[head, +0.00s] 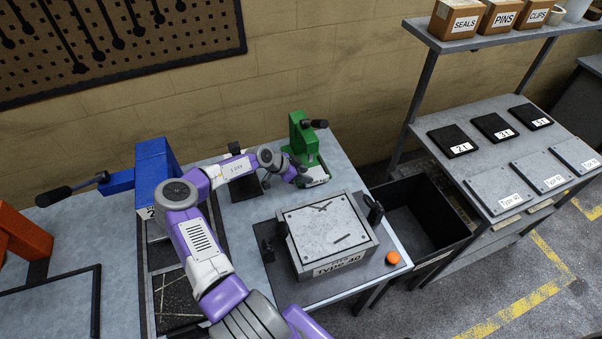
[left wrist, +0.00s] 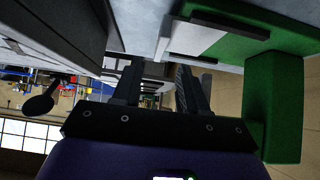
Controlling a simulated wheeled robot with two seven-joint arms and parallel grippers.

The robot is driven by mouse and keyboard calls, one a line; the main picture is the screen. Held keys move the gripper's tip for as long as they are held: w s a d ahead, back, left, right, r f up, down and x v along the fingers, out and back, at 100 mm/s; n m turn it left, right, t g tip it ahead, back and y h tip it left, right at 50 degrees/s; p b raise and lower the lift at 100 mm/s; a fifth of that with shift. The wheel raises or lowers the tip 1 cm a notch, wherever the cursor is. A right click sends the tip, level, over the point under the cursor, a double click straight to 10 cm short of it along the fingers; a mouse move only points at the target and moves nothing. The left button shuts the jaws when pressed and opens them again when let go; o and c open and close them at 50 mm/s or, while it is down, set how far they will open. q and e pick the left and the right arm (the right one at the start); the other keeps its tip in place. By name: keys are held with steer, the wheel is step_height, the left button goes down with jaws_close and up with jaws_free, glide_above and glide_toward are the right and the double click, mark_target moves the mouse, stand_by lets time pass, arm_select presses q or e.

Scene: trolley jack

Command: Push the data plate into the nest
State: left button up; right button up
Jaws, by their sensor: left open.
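A green hand press (head: 302,138) stands at the back of the bench. A small pale plate (head: 316,174) shows at its foot; it may be the data plate. In the left wrist view a white and grey piece (left wrist: 192,40) lies against the green press body (left wrist: 272,105). My left gripper (head: 301,179) is at the press's foot, close beside the pale plate. Its two fingers (left wrist: 158,75) are apart with nothing seen between them. I cannot tell whether they touch the plate, and the nest is not clearly visible. My right gripper is not in view.
A grey box labelled Type 40 (head: 328,238) sits on a dark mat in front. A blue press (head: 156,170) stands left. An orange knob (head: 393,257) is at the bench's right edge, beside a black bin (head: 425,222). A shelf (head: 470,150) holds labelled plates.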

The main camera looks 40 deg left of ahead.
mark_target(317, 179)
arm_select(q)
steer(key=x, duration=0.6)
steer(key=shift+b, duration=0.4)
jaws_close()
